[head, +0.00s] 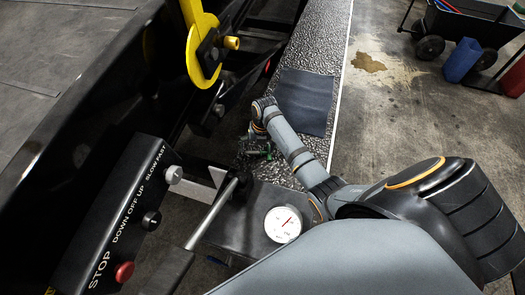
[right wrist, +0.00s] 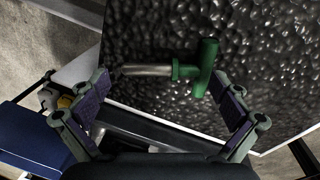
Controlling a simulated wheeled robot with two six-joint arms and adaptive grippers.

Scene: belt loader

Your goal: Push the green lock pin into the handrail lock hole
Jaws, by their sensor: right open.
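The green lock pin (right wrist: 204,68) has a T-shaped green handle and a bare metal shaft. In the right wrist view it lies across the space between my right gripper's fingers, over a black pebbled surface. My right gripper (right wrist: 162,88) is open, with one finger on each side of the pin; I cannot see a grip on it. I cannot make out the lock hole. My left gripper is not in view.
A black control box (head: 118,215) with STOP and other labels stands at left. A round gauge (head: 283,224) is close below my right forearm. A dark mat (head: 305,101) lies on the textured walkway (head: 318,42). A cart (head: 470,25) and a blue container (head: 462,60) stand at upper right.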

